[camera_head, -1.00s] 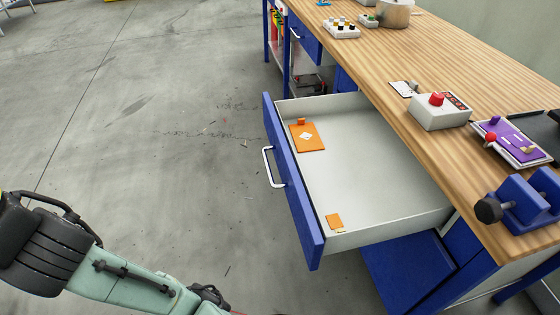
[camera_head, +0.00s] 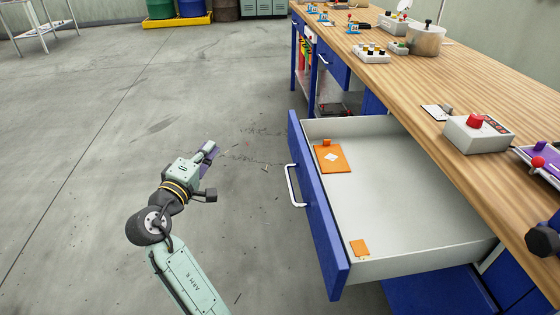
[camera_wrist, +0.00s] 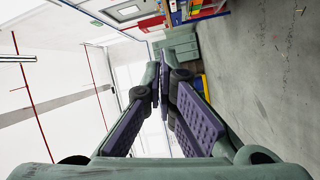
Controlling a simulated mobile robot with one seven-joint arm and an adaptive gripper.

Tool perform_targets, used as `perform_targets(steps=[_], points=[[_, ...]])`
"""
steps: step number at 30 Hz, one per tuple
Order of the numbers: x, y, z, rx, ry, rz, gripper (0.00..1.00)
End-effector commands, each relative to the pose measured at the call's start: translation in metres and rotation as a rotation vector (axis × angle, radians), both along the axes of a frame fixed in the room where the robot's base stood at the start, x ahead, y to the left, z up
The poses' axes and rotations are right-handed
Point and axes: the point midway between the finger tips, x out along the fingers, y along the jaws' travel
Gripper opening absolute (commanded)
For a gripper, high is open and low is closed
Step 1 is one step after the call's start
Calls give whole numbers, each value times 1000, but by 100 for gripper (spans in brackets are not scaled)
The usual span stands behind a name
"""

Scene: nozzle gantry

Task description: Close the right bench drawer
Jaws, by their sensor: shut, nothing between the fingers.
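The right bench drawer (camera_head: 322,208) stands pulled far out from the workbench, with its blue front facing left and its pale tray open to view. Its silver handle (camera_head: 294,185) is on the blue front. An orange plate (camera_head: 333,160) and a small orange piece (camera_head: 359,248) lie inside the drawer. My gripper (camera_head: 209,150) is over the floor to the left of the drawer, clear of the handle, and points away from me. In the wrist view the purple finger pads (camera_wrist: 162,100) meet at the tips with nothing between them.
The wooden bench top (camera_head: 455,75) carries a box with a red button (camera_head: 477,131), a metal pot (camera_head: 425,40) and several small devices. Another blue drawer (camera_head: 332,64) farther along looks shut.

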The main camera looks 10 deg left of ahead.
Motion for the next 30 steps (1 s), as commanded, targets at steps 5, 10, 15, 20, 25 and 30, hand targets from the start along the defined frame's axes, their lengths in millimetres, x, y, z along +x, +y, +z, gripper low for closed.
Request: perform_targets(steps=[5, 10, 15, 20, 25, 30], points=[[-1, -71, -57, -191, 118, -299, 0], [1, -88, -63, -228, 142, -362, 0], [24, -102, -61, -225, 141, -360, 0], [54, -121, -60, -225, 140, -360, 0], [84, -139, -60, -223, 139, -358, 0], [87, -163, -61, -221, 139, -355, 0]])
